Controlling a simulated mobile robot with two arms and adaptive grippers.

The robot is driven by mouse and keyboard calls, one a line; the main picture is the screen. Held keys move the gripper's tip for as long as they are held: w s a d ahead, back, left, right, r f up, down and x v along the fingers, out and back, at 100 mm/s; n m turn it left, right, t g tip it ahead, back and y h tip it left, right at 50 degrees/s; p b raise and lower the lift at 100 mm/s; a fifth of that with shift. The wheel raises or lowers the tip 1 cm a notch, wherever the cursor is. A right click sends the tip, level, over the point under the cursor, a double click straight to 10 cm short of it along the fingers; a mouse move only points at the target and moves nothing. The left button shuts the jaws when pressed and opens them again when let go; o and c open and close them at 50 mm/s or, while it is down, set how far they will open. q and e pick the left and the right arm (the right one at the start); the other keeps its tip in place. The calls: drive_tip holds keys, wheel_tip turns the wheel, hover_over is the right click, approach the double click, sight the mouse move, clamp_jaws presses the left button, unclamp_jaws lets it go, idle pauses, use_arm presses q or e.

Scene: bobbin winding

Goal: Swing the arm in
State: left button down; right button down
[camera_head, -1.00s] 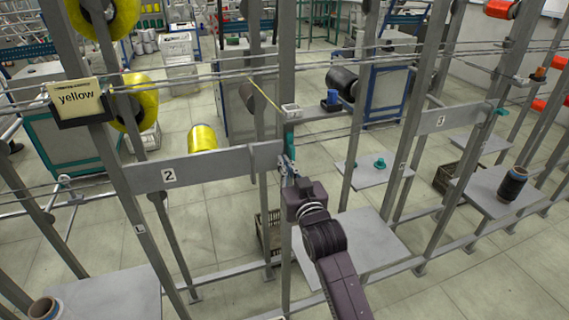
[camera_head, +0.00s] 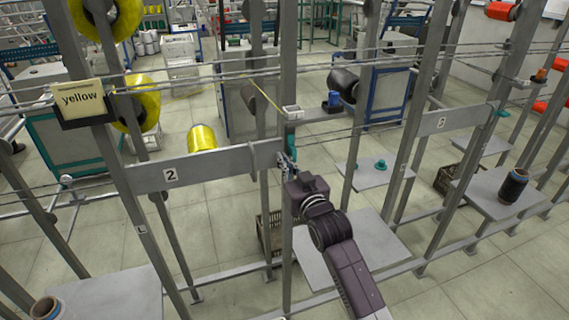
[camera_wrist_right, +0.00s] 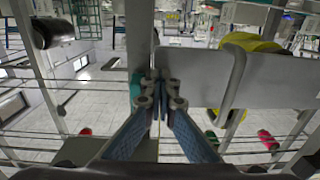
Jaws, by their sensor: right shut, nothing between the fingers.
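A grey flat bar marked "2" (camera_head: 205,167) spans from the left post to the middle post (camera_head: 287,60). A small teal part (camera_head: 291,142) sits on that post by the bar's right end, below a white box (camera_head: 292,112). My right gripper (camera_head: 286,163) is at the bar's right end by the post. In the wrist view its blue fingers (camera_wrist_right: 158,108) are together and empty. A grey plate (camera_wrist_right: 195,78) and the teal part (camera_wrist_right: 135,88) are close beyond the fingertips; I cannot tell whether they touch. My left gripper is out of view.
A "yellow" sign (camera_head: 83,99) and a yellow spool (camera_head: 142,102) are at the left. Another yellow spool (camera_head: 202,138) shows behind the bar. Thin horizontal rods cross between the posts. A dark spool (camera_head: 512,186) stands on a right shelf (camera_head: 482,190).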

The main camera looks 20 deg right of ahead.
drive_tip(key=s, duration=0.8)
wheel_tip(320, 180, down, 24)
drive_tip(key=s+r+g, duration=0.1)
drive_tip(key=s+g, duration=0.1)
drive_tip(key=g, duration=0.2)
drive_tip(key=s+f+g, duration=0.3)
drive_tip(key=s+f, duration=0.3)
drive_tip(key=f, duration=0.6)
drive_tip(key=s+f+g, duration=0.2)
drive_tip(key=s+f, duration=0.5)
drive_tip(key=f, duration=0.4)
drive_tip(key=s+d+f+g, duration=0.1)
drive_tip(key=s+f+g, duration=0.1)
drive_tip(key=s+f, duration=0.5)
drive_tip(key=s+d+f+n+g, duration=0.1)
drive_tip(key=s+f+g, duration=0.2)
drive_tip(key=s, duration=1.6)
drive_tip(key=s+d+f+g+h, duration=0.1)
drive_tip(key=s+f+g, duration=0.2)
drive_tip(key=s+f, duration=0.8)
drive_tip(key=shift+s+f+n, duration=0.25)
drive_tip(key=shift+s+n, duration=0.05)
drive_tip(key=shift+s, duration=0.9)
